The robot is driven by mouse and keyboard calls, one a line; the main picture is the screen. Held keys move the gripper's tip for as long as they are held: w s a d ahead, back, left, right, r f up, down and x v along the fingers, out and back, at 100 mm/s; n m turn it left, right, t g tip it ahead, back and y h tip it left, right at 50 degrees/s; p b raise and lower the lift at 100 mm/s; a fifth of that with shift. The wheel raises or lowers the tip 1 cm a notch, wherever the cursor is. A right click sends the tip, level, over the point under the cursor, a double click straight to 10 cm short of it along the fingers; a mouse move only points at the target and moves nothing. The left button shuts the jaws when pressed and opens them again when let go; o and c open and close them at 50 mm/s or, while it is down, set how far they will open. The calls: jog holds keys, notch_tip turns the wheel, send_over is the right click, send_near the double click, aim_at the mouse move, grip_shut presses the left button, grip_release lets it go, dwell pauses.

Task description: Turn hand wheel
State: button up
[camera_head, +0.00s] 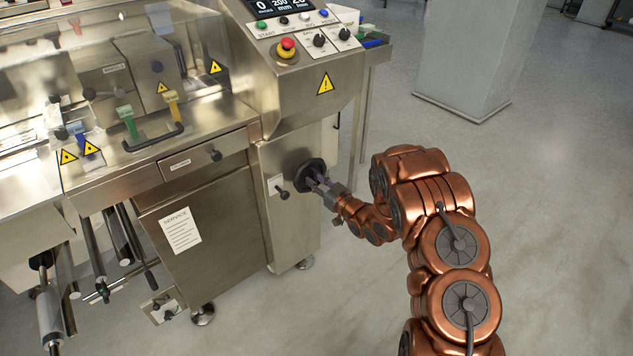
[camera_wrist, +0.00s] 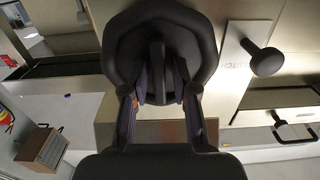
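The hand wheel (camera_head: 311,173) is a black round wheel on the lower front panel of the steel machine, below the control box. In the wrist view the hand wheel (camera_wrist: 196,38) fills the upper middle, with a raised dark bar across its centre. My gripper (camera_head: 321,183) is at the wheel's face in the head view. In the wrist view my gripper (camera_wrist: 161,88) has one finger on each side of the bar, with dark gaps seeming to show between bar and fingers. The fingertips overlap the wheel's lower part; contact cannot be made out.
A black clutch knob (camera_wrist: 267,60) on a white plate sticks out close beside the wheel; it also shows in the head view (camera_head: 283,194). A drawer knob (camera_head: 215,155) and black handle bar lie further left. The floor to the right is open up to a pale pillar (camera_head: 465,55).

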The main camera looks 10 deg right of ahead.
jog(key=shift+o, duration=0.5)
jog(key=shift+s+d, duration=0.1)
jog(key=v, duration=1.2)
jog(key=shift+r, duration=0.1)
